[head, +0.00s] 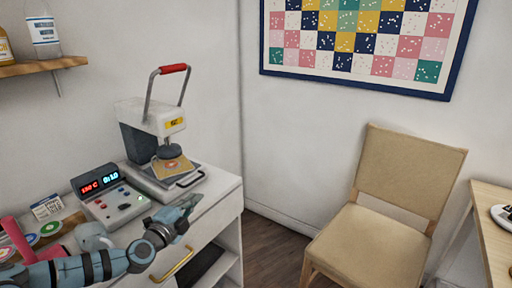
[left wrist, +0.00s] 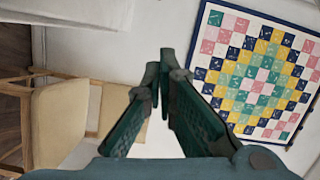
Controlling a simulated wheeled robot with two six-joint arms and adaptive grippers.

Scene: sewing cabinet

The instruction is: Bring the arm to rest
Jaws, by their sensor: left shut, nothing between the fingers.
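My left arm reaches in from the lower left of the head view. The left gripper is shut and empty. My right gripper shows in neither view.
A heat press (head: 165,128) with a red-handled lever stands on the cabinet (head: 222,190). A control box (head: 108,196) with lit displays sits beside it. A beige chair (head: 385,195) and a wooden table (head: 490,235) are at the right. A quilt (left wrist: 252,70) hangs on the wall.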

